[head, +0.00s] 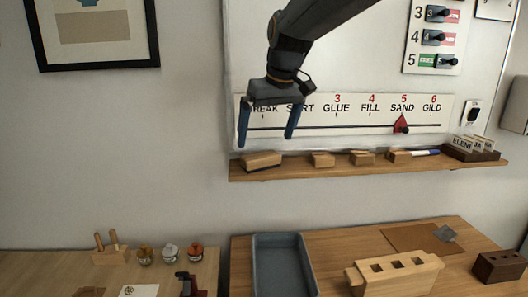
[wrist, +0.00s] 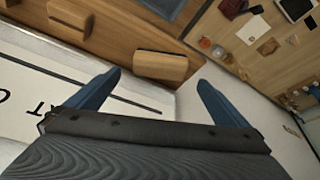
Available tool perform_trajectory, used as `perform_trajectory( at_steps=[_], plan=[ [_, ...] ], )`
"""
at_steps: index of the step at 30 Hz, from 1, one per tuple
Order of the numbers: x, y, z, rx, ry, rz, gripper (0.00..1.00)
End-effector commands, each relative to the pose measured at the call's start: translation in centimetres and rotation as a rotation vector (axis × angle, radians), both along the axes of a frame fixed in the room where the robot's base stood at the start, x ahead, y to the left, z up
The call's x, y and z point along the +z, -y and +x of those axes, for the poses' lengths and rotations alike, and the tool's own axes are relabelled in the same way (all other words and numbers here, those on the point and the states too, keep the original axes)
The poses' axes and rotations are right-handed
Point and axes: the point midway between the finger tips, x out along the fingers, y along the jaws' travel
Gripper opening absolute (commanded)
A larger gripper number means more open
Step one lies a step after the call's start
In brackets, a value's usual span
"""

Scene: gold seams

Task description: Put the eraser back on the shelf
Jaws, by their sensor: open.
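The eraser (head: 262,160) is a wooden block with a dark lower layer. It rests at the left end of the wooden wall shelf (head: 330,171), under the whiteboard. My gripper (head: 266,138) is open and empty just above it, with its blue fingers pointing down and spread apart. In the wrist view the eraser (wrist: 160,67) shows beyond and between the two fingertips (wrist: 160,80), apparently clear of both. Its exact depth from the fingers is hard to tell.
Smaller wooden blocks (head: 322,159), a marker (head: 425,153) and a card holder (head: 471,151) stand further right on the shelf. The whiteboard (head: 350,60) is close behind my gripper. Below are tables with a grey tray (head: 282,238) and a slotted wooden block (head: 395,272).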

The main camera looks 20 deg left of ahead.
Motion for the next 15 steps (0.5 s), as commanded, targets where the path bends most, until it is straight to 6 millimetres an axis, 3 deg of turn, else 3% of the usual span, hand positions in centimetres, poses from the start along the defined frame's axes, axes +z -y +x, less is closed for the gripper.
perform_trajectory(
  at_steps=[6, 15],
  plan=[
    [3.2, 1.0, -0.8, 0.0, 0.001, 0.002, 1.0],
    [4.4, 1.4, -1.2, 0.0, 0.0, 0.0, 1.0]
  ],
)
